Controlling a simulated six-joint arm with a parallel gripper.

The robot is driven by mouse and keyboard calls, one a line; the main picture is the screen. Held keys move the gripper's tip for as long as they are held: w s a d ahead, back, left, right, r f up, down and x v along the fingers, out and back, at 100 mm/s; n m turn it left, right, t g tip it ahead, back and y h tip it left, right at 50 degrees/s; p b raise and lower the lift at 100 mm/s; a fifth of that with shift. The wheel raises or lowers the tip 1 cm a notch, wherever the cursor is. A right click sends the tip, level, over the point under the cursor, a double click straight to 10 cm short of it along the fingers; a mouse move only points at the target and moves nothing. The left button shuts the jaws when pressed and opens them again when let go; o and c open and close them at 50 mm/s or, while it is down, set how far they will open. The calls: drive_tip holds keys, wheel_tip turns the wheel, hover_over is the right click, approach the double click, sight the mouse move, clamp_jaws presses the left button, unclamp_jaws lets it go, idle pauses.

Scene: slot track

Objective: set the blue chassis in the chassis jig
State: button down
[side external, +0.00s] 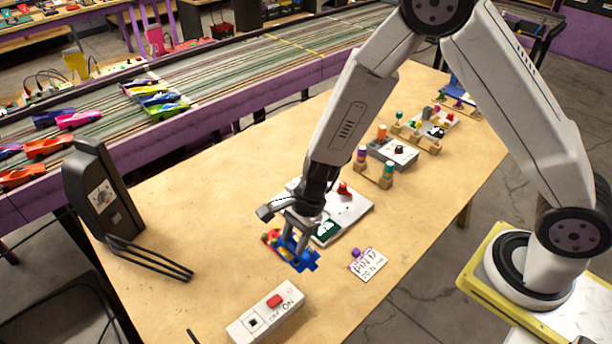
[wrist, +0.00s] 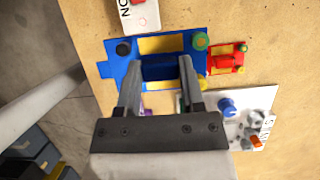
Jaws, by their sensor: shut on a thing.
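The blue chassis (side external: 300,259) is between the fingers of my gripper (side external: 292,238) near the front of the bench. In the wrist view the chassis (wrist: 128,78) lies across both fingertips, with yellow panels and round black and green parts at its corners. My gripper (wrist: 160,63) is shut on it. I cannot tell whether it touches the bench. A small red and yellow piece (wrist: 226,58) sits right beside its end. A white board (side external: 350,209) with a red knob and green patch lies behind, partly hidden by my arm. I cannot tell for sure which thing is the chassis jig.
A white switch box (side external: 267,313) marked ON stands in front of the chassis. A lettered card (side external: 367,264) with a purple piece lies to the right. A dark upright device (side external: 102,195) with black rods is at left. Pegged fixtures (side external: 395,152) stand farther back. Bare bench lies at left.

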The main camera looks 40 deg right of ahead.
drive_tip(key=w+d+f, duration=0.2)
drive_tip(key=w+d, duration=0.4)
drive_tip(key=d, duration=0.6)
drive_tip(key=w+d+f, duration=0.2)
drive_tip(key=w+d, duration=0.3)
drive_tip(key=d, duration=0.7)
drive_tip(key=shift+w+f, duration=0.3)
drive_tip(key=shift+w, duration=0.1)
drive_tip(key=shift+f, duration=0.2)
hover_over(329, 200)
drive_tip(key=shift+f, duration=2.25)
drive_tip(key=shift+f, duration=0.95)
drive_tip(key=shift+c, duration=0.7)
unclamp_jaws()
drive_tip(key=shift+d+r, duration=0.1)
